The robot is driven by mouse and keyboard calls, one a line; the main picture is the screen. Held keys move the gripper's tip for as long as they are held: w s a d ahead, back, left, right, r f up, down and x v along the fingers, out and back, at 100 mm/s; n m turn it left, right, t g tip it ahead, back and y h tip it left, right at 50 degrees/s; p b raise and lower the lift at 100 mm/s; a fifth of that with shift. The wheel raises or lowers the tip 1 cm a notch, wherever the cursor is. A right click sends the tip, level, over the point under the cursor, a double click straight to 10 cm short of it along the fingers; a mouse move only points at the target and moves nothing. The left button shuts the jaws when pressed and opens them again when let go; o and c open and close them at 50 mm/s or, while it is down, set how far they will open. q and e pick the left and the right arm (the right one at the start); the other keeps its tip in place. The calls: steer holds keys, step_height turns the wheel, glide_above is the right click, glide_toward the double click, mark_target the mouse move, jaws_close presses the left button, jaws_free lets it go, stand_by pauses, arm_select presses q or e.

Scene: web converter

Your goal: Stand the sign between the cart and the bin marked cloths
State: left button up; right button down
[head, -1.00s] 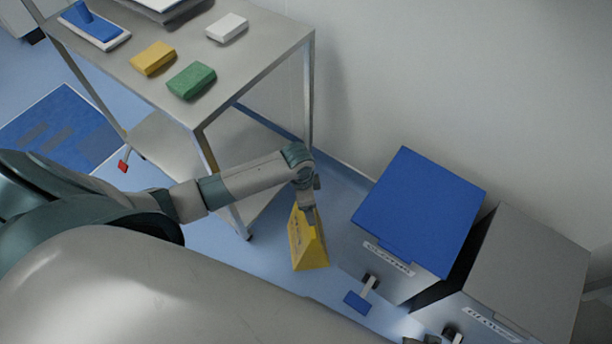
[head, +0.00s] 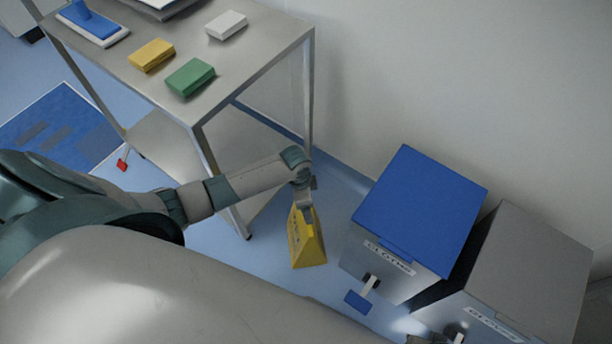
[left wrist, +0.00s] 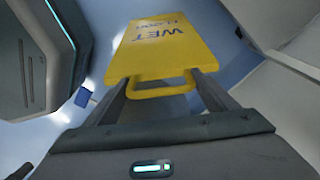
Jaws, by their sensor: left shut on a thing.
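The yellow wet-floor sign (head: 306,240) is in the gap between the cart (head: 195,105) and the blue-lidded bin (head: 420,210), whose front label seems to read cloths. My left gripper (head: 305,203) is above the sign, shut on its top handle. In the left wrist view, the sign (left wrist: 165,45) extends away from the two fingers (left wrist: 160,95), with its handle loop between them and its lettering showing. The sign looks roughly upright, slightly tilted in the picture. I cannot tell whether its foot touches the floor. My right gripper is not in view.
A grey-lidded bin (head: 530,265) stands right of the blue one. A blue pedal (head: 358,300) juts from the blue bin's front. The cart top holds yellow (head: 152,55), green (head: 190,76) and white (head: 227,25) blocks. A wall is behind.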

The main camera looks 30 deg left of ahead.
arm_select(q)
steer(key=shift+f, duration=0.1)
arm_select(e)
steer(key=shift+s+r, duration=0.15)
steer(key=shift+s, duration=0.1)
arm_select(q)
steer(key=shift+f, duration=0.1)
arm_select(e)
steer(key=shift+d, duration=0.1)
arm_select(q)
steer(key=o, duration=2)
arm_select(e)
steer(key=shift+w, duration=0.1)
arm_select(q)
steer(key=shift+a+r, duration=0.1)
steer(key=shift+r, duration=0.75)
steer(key=r, duration=0.3)
steer(key=r+p, duration=0.1)
steer(key=r, duration=0.3)
steer(key=a+r+p, duration=0.1)
steer(key=r, duration=0.2)
steer(key=shift+s+r, duration=0.2)
steer(key=shift+s, duration=0.2)
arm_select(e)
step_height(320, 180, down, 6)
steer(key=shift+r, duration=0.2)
